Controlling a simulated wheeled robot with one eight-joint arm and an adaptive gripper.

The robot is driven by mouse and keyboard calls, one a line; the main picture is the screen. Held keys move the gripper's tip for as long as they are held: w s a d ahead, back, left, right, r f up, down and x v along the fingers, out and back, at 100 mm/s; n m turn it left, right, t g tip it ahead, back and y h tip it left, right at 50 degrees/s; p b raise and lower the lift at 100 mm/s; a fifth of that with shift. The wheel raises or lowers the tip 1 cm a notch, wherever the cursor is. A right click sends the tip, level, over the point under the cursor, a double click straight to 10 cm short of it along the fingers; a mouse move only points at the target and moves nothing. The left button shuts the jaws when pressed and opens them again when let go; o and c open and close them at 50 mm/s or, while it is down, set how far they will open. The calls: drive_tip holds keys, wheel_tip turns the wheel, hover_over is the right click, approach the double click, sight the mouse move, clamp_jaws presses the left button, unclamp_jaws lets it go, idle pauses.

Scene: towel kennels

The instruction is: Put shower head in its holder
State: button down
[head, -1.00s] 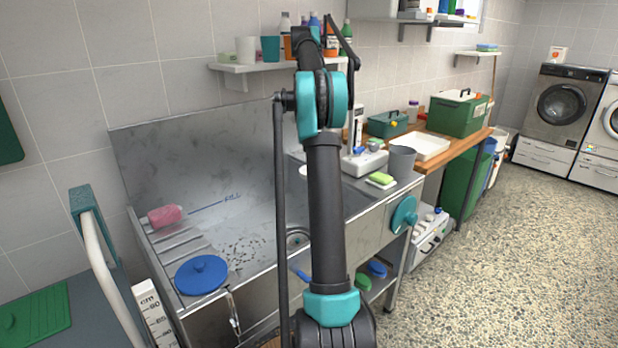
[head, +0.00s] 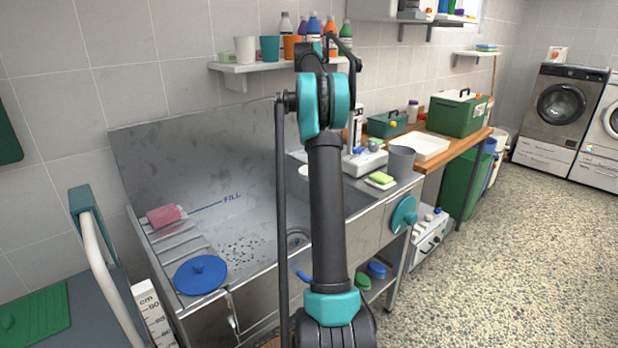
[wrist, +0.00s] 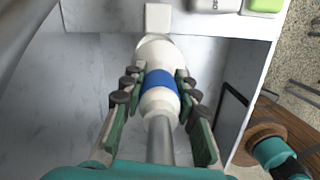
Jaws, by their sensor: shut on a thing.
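In the wrist view my gripper (wrist: 160,82) is shut on the shower head (wrist: 161,104), a white rounded body with a blue band. Its green-backed fingers with dark pads lie on both sides of it. A grey hose or stem runs from its near end back toward my wrist. A small white block (wrist: 157,18), possibly the holder, stands just beyond the far end of the shower head. I cannot tell whether they touch. In the head view my arm hides the gripper and shower head.
A shelf (head: 240,68) with cups and bottles hangs above.

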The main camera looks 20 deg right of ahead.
drive_tip(key=shift+a+f, duration=0.2)
drive_tip(key=shift+f, duration=1.8)
drive_tip(key=shift+f, duration=1.5)
drive_tip(key=shift+f, duration=1)
drive_tip(key=shift+f, duration=1)
